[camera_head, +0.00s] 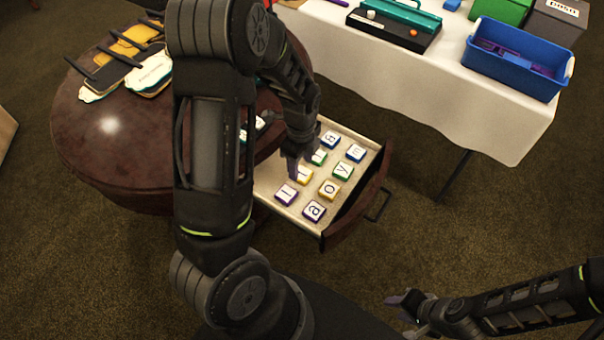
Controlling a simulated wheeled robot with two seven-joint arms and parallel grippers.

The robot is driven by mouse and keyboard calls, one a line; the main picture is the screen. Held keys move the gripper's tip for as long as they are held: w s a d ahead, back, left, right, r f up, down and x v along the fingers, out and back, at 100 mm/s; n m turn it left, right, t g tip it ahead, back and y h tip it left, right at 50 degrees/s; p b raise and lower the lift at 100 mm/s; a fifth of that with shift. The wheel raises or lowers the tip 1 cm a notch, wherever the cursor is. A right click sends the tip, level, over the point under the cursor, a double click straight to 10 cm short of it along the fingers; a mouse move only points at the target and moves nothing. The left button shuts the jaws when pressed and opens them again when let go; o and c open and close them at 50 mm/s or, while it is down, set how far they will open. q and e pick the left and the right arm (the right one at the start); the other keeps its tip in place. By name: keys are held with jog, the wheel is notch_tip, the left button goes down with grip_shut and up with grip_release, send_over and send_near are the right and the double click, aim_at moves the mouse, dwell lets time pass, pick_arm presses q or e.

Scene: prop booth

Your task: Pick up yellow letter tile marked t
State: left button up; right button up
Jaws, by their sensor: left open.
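My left gripper (299,168) reaches down into an open drawer (349,214) of the round dark wooden table. It is open, its fingers just above or around a yellow tile (304,175). The gripper partly covers this tile, so I cannot read its letter clearly. Another yellow tile (329,190), marked o, lies to its right. I cannot tell whether the fingers touch any tile. My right gripper (408,304) is low at the right over the carpet, away from the drawer; its jaw opening is unclear.
Around the yellow tiles lie a purple l tile (286,195), a purple a tile (314,211), a green y tile (343,171) and others. The round table (110,150) holds cards. A white-clothed table (440,95) with a blue bin (512,75) stands behind.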

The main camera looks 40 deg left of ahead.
aim_at(301, 173)
pick_arm(q)
notch_tip(301, 173, down, 3)
jog(key=shift+f, duration=0.2)
jog(key=shift+c, duration=0.5)
jog(key=c, duration=1)
jog(key=shift+r, duration=0.2)
notch_tip(301, 173, up, 10)
jog(key=shift+f, duration=0.1)
dwell(0.5)
